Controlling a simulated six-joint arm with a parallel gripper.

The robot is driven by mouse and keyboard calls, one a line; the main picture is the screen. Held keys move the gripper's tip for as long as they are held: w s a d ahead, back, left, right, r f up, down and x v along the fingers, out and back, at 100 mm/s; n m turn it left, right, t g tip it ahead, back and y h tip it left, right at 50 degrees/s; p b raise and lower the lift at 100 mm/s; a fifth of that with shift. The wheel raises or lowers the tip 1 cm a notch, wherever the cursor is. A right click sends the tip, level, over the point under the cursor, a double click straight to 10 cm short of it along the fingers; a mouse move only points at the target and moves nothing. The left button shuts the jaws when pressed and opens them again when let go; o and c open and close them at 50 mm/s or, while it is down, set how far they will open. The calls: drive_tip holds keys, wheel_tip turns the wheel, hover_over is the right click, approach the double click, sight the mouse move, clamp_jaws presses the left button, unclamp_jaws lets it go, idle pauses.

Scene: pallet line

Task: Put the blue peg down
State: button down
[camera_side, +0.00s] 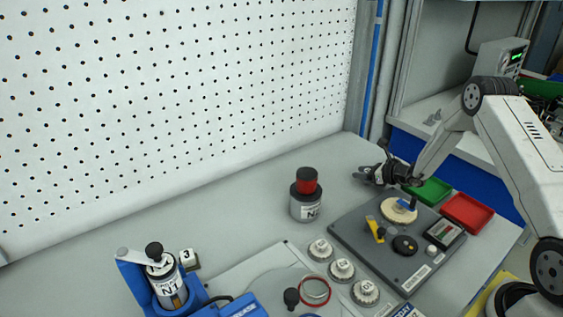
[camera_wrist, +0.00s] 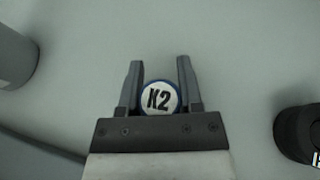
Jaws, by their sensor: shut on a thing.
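The blue peg (camera_wrist: 160,97) shows in the wrist view as a round white cap marked K2 with a blue rim. My gripper (camera_wrist: 160,66) is shut on it, with one finger on each side. The peg's lower part is hidden. I cannot make out the peg clearly there.
The dark grey board (camera_side: 358,236) carries a cream disc (camera_side: 391,214) with a small blue piece, and a yellow piece (camera_side: 374,229). Green (camera_side: 432,190) and red (camera_side: 467,212) trays lie to the right. A red-topped cylinder (camera_side: 305,207) stands left.

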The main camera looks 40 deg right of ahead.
drive_tip(key=shift+f, duration=0.1)
drive_tip(key=shift+c, duration=1.3)
unclamp_jaws()
drive_tip(key=shift+s, duration=0.1)
drive_tip(key=v, duration=1.2)
